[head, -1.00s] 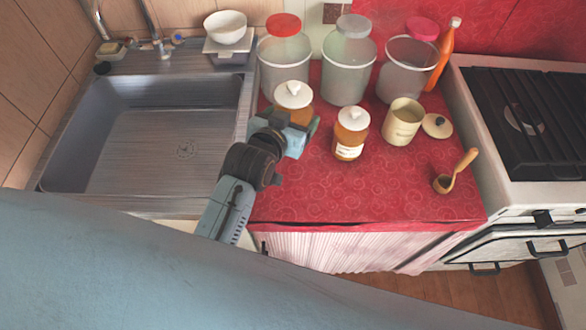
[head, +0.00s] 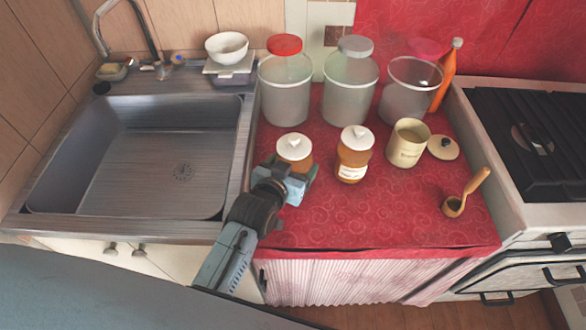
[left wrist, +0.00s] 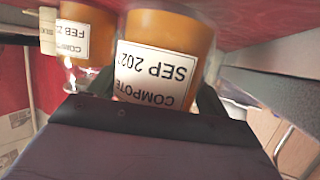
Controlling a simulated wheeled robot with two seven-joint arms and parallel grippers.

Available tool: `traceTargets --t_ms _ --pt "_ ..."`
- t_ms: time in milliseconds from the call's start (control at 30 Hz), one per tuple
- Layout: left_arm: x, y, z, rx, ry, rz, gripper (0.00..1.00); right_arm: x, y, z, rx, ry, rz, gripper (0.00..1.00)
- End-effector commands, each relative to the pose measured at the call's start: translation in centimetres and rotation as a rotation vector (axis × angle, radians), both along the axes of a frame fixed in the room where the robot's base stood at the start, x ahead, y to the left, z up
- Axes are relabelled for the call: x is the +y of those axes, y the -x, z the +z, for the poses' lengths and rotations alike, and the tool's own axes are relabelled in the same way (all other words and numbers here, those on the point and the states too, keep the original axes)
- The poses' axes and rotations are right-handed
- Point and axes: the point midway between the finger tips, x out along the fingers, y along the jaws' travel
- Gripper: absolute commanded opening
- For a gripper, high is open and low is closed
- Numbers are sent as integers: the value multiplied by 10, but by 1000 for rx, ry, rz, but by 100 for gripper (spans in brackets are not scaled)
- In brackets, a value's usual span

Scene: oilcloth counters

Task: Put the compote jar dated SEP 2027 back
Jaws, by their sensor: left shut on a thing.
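The compote jar labelled SEP 202-something, its last digit hard to read, fills the middle of the left wrist view (left wrist: 165,62). In the head view this jar (head: 294,148) has a white lid and orange contents and stands at the left of the red counter. My left gripper (head: 297,178) is shut on it, reaching in from the front and hiding its lower part. A second compote jar (head: 354,155), labelled FEB in the left wrist view (left wrist: 78,38), stands just to its right. My right gripper is not in view.
A cream canister (head: 408,143), its lid (head: 443,147) and a wooden ladle (head: 465,193) are to the right. Several large clear jars (head: 350,85) line the back. The sink (head: 130,150) is left, the stove (head: 530,130) right. The counter's front is clear.

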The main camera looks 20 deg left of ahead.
Motion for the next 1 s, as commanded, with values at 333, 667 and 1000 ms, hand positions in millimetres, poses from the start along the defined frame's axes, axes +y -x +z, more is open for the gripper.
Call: traceTargets --t_ms 333,667,1000 --pt "0 -1 -7 -10 1 0 29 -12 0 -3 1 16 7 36" --pt "0 0 -13 -2 0 0 100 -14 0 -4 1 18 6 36" --pt "1 7 -7 0 0 0 100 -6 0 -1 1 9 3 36"
